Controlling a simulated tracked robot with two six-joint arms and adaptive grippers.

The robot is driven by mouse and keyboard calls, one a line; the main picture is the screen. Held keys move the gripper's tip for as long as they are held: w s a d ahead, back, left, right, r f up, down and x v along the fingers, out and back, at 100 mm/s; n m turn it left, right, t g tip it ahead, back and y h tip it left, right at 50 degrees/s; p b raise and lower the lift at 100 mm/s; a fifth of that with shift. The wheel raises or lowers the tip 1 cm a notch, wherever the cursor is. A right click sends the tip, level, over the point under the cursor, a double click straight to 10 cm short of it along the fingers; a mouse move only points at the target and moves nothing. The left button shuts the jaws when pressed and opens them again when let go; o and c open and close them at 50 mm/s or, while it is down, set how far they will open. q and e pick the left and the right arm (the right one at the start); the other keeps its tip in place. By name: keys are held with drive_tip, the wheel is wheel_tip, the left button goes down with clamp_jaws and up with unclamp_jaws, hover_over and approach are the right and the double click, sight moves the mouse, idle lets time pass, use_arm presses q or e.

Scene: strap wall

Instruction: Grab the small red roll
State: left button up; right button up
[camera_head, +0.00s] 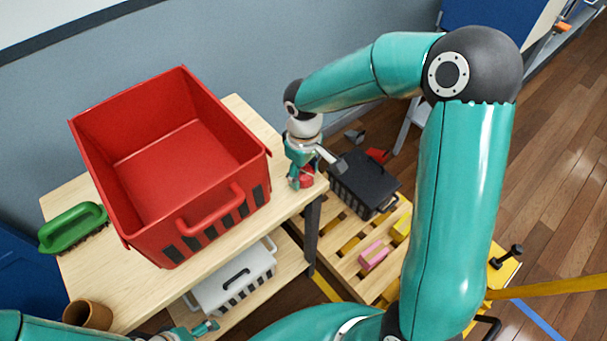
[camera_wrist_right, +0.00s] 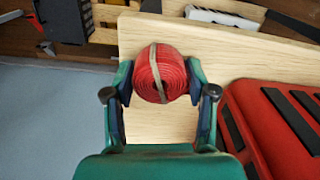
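The small red roll (camera_wrist_right: 160,73), bound with a tan band, is at the edge of the wooden table. In the head view the roll (camera_head: 307,179) is partly hidden by my right gripper (camera_head: 301,178). In the right wrist view my right gripper (camera_wrist_right: 160,80) is open, with one finger on each side of the roll. The fingertips are very close to its sides; I cannot tell whether they touch it. My left gripper (camera_head: 200,329) shows only in part at the bottom of the head view, away from the roll; its opening is unclear.
A large red crate (camera_head: 190,222) stands on the table (camera_head: 150,291), left of the roll. A green brush (camera_head: 72,226) and a brown cup (camera_head: 88,314) are farther left. A white basket (camera_head: 236,281) is on the lower shelf. A black crate (camera_head: 362,181) is on a pallet to the right.

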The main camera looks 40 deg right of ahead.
drive_tip(key=c, duration=0.5)
drive_tip(key=shift+r, duration=0.15)
